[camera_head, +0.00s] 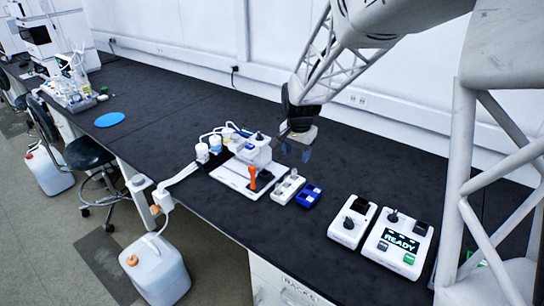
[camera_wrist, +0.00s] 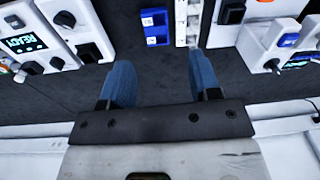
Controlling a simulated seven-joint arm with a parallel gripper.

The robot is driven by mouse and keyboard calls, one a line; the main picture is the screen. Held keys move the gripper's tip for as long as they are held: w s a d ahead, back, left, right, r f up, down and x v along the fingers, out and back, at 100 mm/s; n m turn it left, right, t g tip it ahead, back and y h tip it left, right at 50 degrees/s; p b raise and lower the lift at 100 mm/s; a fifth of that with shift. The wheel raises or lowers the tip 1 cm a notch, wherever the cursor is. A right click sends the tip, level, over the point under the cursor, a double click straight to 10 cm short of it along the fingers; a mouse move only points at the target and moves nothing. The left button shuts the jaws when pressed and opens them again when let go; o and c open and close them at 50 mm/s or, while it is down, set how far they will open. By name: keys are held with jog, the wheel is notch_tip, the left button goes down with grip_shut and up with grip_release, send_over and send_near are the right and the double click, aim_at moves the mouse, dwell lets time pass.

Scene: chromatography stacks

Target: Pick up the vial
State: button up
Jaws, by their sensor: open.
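My gripper (camera_head: 293,152) hangs above the black bench, beyond the small racks. In the wrist view its two blue fingers (camera_wrist: 159,65) are spread apart with only bare bench between them. A small blue rack (camera_head: 309,195) lies on the bench; it also shows in the wrist view (camera_wrist: 155,29), just past the fingertips. It carries small pale marks or tops. A narrow white rack (camera_head: 287,188) stands beside it and shows in the wrist view (camera_wrist: 181,25) too. No single vial can be told apart for certain at this size.
A white instrument (camera_head: 255,152) with an orange-handled part (camera_head: 253,178) stands left of the racks. Two white control boxes stand to the right, a smaller one (camera_head: 345,231) and one with a READY display (camera_head: 398,262). Bare bench lies between the blue rack and these boxes.

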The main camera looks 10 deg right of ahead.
aim_at(287, 177)
jog(key=w+f+m, duration=0.1)
jog(key=w+f, duration=0.3)
jog(key=w+f+m, duration=0.1)
jog(key=w+f, duration=0.3)
jog(key=f, duration=0.1)
jog(key=w+f+m, duration=0.1)
jog(key=w+f, duration=0.3)
jog(key=f, duration=0.1)
jog(key=shift+w+f+g, duration=0.1)
jog(key=shift+w+g, duration=0.2)
jog(key=shift+g, duration=0.1)
jog(key=shift+f, duration=0.1)
jog(key=shift+f, duration=1.2)
jog(key=shift+f, duration=0.1)
jog(key=shift+f, duration=2.5)
jog(key=shift+c, duration=0.2)
jog(key=c, duration=1)
